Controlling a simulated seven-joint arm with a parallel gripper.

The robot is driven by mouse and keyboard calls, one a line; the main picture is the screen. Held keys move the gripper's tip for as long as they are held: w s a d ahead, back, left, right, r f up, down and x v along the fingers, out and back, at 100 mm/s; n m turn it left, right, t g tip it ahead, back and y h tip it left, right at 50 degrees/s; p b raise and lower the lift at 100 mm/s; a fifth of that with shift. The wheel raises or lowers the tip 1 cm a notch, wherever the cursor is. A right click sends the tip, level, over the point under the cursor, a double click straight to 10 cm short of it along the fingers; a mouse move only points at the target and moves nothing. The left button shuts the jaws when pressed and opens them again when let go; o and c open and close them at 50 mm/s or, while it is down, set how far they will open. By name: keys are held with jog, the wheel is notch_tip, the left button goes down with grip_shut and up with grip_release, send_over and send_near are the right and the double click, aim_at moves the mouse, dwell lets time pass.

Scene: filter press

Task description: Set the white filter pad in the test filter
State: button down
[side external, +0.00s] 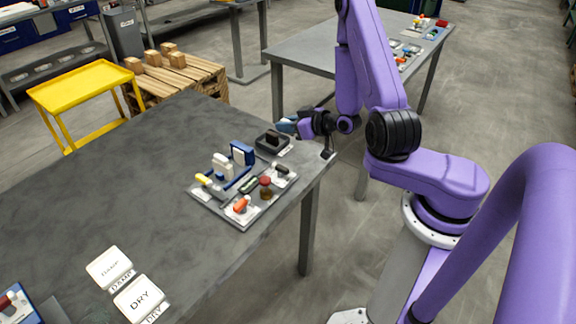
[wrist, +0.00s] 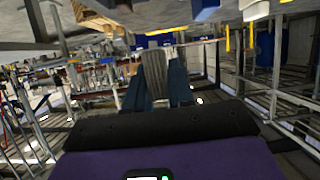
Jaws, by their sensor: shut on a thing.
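The test filter, a small press with blue plates (side external: 242,153), stands on a light grey board (side external: 245,216) near the table's right end. White pieces (side external: 222,163) stand between and beside its blue parts; I cannot tell which is the filter pad. My gripper (side external: 287,126) is low over the table's far right corner, behind the press and beside a dark tray (side external: 259,146). In the wrist view, my gripper's blue fingers (wrist: 156,68) are shut on a grey ribbed piece (wrist: 154,72). I cannot tell whether this is the white filter pad.
A dark block (side external: 272,137) sits in the tray. The board also holds a yellow-handled piece (side external: 203,179), an orange piece (side external: 241,205) and a red-topped piece (side external: 265,182). The middle of the table is clear.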

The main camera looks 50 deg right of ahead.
jog(key=a+r, duration=0.7)
jog(key=a, duration=0.3)
send_over(302, 160)
notch_tip(302, 160, down, 9)
dwell(0.4)
jog(key=shift+w+r, duration=0.1)
jog(key=shift+f, duration=4.8)
jog(key=shift+f, duration=0.2)
